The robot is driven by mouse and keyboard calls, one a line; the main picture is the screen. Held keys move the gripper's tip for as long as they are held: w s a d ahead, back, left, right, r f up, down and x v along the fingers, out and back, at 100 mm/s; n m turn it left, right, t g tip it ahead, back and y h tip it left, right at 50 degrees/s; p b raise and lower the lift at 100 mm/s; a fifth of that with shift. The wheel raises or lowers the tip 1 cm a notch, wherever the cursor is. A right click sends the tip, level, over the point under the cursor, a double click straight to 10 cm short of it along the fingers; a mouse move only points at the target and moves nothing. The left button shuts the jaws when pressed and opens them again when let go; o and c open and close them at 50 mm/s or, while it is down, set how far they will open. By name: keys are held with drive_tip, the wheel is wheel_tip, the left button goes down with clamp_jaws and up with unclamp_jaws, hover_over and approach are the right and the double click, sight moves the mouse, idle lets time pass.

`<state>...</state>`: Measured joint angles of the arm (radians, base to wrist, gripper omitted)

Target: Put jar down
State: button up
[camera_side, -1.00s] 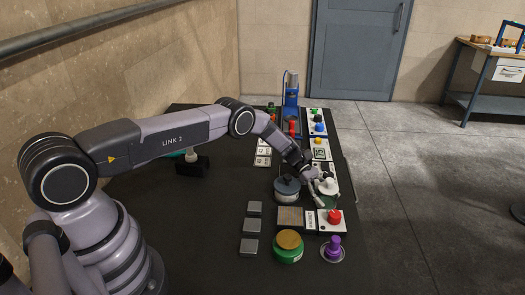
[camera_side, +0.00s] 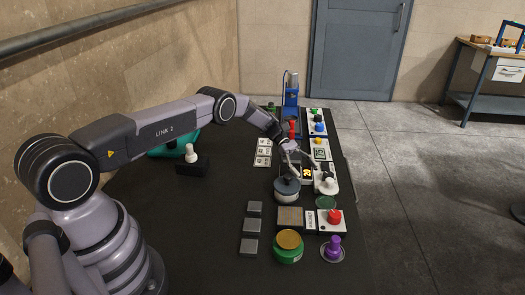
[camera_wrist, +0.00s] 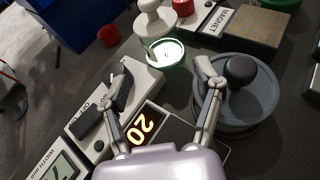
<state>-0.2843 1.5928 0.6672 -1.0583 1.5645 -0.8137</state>
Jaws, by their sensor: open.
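A grey lidded jar (camera_side: 287,190) with a dark knob stands upright on the dark table. In the wrist view this jar (camera_wrist: 250,105) is at the right, close beside my right finger. My gripper (camera_side: 300,158) is open above the table, a little behind the jar. In the wrist view my gripper (camera_wrist: 162,75) has its fingers spread with nothing between them. A white knobbed piece (camera_side: 329,187) stands to the right of the jar. A green jar with a gold lid (camera_side: 288,247) stands nearer the front.
A lit display reading 20 (camera_wrist: 141,127) lies below my gripper. A small glass dish (camera_wrist: 166,53) is beyond the fingertips. A MAGNET panel with a red button (camera_side: 334,217) is in front. Grey blocks (camera_side: 249,246) stand left. The left table area is mostly clear.

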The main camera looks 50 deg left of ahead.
drive_tip(key=shift+a+r, duration=0.15)
drive_tip(key=shift+a, duration=0.3)
wheel_tip(320, 180, up, 17)
drive_tip(key=m+y, duration=0.3)
drive_tip(key=m, duration=0.1)
drive_tip(key=s+d+r+m+t+y, duration=0.15)
drive_tip(key=s+r+m+y, duration=0.35)
drive_tip(key=s+r, duration=0.9)
drive_tip(key=s+r+m+t+y, duration=0.15)
drive_tip(key=s+r, duration=0.25)
drive_tip(key=s, duration=0.4)
drive_tip(key=s+r+m+t+y, duration=0.1)
drive_tip(key=s+r+m+y, duration=0.2)
drive_tip(key=s, duration=0.4)
drive_tip(key=s+a+f+m+t, duration=0.1)
drive_tip(key=s+m, duration=0.3)
drive_tip(key=s, duration=0.8)
drive_tip(key=shift+a+f+t+y, duration=0.4)
drive_tip(key=shift+f+t+y, duration=0.05)
drive_tip(key=shift+f+t, duration=0.25)
